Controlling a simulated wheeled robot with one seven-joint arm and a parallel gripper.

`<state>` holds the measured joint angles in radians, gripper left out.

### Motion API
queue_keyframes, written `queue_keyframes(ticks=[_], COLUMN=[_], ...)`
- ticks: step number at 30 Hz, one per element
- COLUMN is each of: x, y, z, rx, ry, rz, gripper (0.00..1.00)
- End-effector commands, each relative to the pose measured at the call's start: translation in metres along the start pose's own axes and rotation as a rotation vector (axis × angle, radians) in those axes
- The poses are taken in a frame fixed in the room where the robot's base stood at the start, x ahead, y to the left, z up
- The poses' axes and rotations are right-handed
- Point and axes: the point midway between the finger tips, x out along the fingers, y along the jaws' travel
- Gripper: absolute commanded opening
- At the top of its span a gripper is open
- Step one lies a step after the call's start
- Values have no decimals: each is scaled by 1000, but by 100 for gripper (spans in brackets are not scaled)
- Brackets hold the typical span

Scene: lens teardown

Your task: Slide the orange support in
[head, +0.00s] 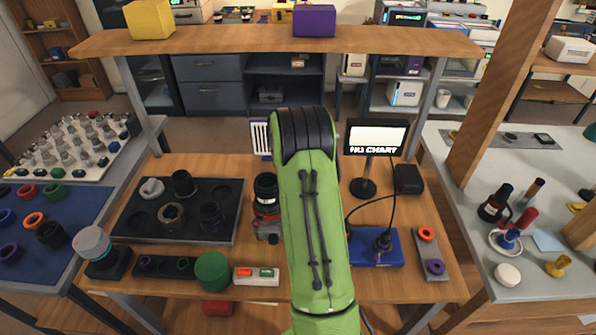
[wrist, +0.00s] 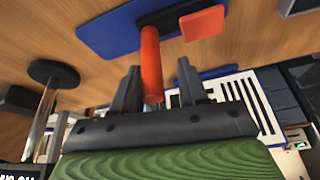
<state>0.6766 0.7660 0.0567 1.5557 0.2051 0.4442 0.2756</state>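An orange-red cylinder (wrist: 151,62), which looks like the orange support, shows in the wrist view. One end meets a dark bar (wrist: 180,14); the other reaches between the fingers of my gripper (wrist: 155,92). The fingers stand apart, with a visible gap on the right of the cylinder, so it does not look clamped. In the head view my green arm hides the gripper and the cylinder. A black lens (head: 266,188) with red parts around its base stands just left of my arm.
A black tray (head: 225,190) holds several dark rings at left. A lit chart screen (head: 377,137) and a blue box (head: 360,247) with cables stand right of my arm. A wooden shelf (head: 230,38) spans the back.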

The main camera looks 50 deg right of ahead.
Motion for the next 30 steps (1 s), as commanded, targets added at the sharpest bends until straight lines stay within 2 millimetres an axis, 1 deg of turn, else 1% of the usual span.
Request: queue_keyframes(ticks=[8, 10, 13, 18, 21, 25, 30], x=[0, -4, -20, -60, -78, -91, -93], y=[2, 2, 2, 1, 0, 0, 0], z=[0, -2, -10, -26, -34, -38, -39], rx=[2, 3, 3, 3, 2, 1, 1], ry=[0, 1, 4, 5, 4, 2, 0], rz=[4, 4, 3, 2, 2, 2, 3], gripper=[48, 48, 48, 48, 48, 48, 48])
